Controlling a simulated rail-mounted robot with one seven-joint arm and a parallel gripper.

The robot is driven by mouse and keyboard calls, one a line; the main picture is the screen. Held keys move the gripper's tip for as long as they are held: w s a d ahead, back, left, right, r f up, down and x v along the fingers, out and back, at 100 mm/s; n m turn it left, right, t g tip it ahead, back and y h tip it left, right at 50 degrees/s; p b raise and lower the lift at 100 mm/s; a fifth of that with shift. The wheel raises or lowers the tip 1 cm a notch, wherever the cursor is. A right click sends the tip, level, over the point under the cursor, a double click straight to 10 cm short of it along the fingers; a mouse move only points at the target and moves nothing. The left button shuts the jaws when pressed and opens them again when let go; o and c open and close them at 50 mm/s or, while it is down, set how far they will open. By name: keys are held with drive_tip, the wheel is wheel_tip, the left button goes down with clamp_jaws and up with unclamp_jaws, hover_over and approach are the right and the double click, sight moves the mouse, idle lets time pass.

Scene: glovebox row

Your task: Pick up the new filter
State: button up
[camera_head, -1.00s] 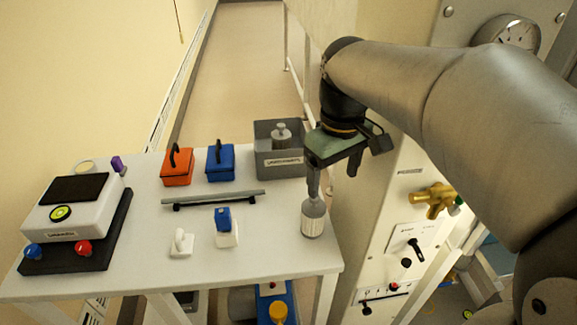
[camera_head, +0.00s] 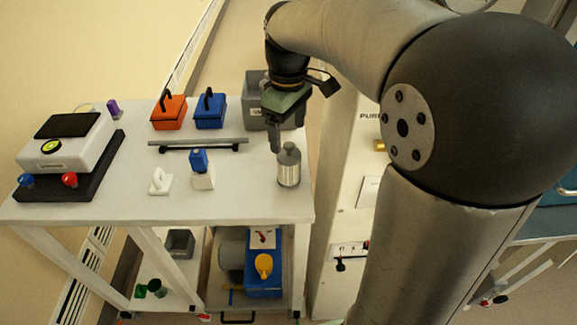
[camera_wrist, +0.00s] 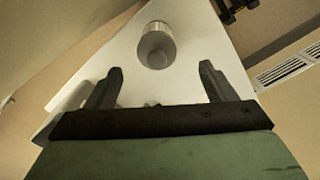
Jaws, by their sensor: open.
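The filter, a grey canister with a ribbed lighter body and a narrow neck (camera_head: 289,168), stands upright near the right edge of the white table (camera_head: 235,200). My gripper (camera_head: 275,148) points down just behind and left of its neck in the head view. In the wrist view the filter (camera_wrist: 156,46) shows beyond the fingertips, roughly centred between them and apart from both. My gripper (camera_wrist: 158,82) is open with nothing between its fingers.
A grey bin (camera_head: 254,108) stands behind my gripper, partly hidden by it. Orange (camera_head: 168,114) and blue (camera_head: 210,112) boxes, a dark bar (camera_head: 198,146) and small white-based items (camera_head: 203,178) lie left. A white panelled cabinet (camera_head: 340,170) stands close at right.

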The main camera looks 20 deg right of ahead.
sight(289, 144)
drive_tip(key=shift+w+d+f, duration=0.1)
drive_tip(key=shift+f, duration=1.65)
drive_tip(key=shift+d+f, duration=0.1)
drive_tip(key=shift+f, duration=1.65)
drive_tip(key=c, duration=1.4)
drive_tip(key=shift+r, duration=0.1)
